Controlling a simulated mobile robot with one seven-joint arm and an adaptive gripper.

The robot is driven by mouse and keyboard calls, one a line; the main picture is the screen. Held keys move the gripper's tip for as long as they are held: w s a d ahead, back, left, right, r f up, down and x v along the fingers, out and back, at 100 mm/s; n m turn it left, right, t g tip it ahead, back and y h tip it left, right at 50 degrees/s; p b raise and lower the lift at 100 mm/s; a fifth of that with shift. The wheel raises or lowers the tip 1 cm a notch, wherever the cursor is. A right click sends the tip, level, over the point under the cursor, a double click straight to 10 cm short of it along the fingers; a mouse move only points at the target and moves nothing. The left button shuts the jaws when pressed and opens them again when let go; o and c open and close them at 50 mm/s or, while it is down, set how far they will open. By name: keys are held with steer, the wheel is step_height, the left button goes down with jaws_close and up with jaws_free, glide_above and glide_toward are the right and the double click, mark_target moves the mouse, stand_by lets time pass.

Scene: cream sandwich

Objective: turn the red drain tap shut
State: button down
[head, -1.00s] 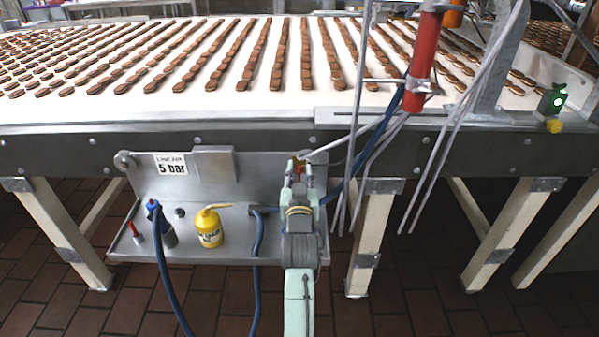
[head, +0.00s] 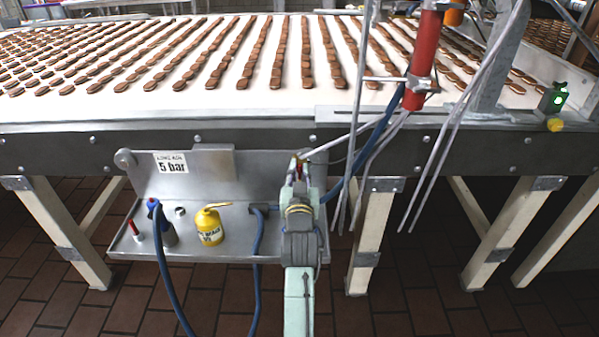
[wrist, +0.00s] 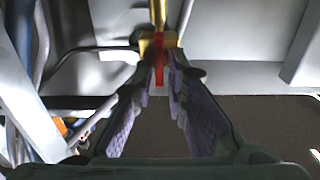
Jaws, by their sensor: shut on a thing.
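The red drain tap (wrist: 159,75) shows in the wrist view as a narrow red handle below a brass fitting (wrist: 158,43). My gripper (wrist: 162,82) has its two purple-padded fingers on either side of the red handle, shut on it. In the head view my gripper (head: 299,182) reaches up to the right end of the metal shelf under the conveyor. There only a small bit of red shows between the fingertips. Most of the tap is hidden by my fingers, and its exact angle is hard to tell.
The metal shelf (head: 250,222) holds a yellow oil can (head: 210,228), a blue-topped tool (head: 166,226) and a small red-handled tool (head: 134,230). Blue hoses (head: 258,240) hang down from it. Grey rods and a red cylinder (head: 421,65) stand right of my gripper.

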steer(key=shift+d+m, duration=0.1)
steer(key=shift+m, duration=0.2)
steer(key=m, duration=0.5)
steer(key=d+f+m+b, duration=0.1)
steer(key=m, duration=1.1)
steer(key=shift+d+f+b, duration=0.15)
steer(key=shift+f+b, duration=0.05)
steer(key=shift+b, duration=0.15)
steer(key=c, duration=1.8)
jaws_free()
steer(key=shift+o, duration=0.2)
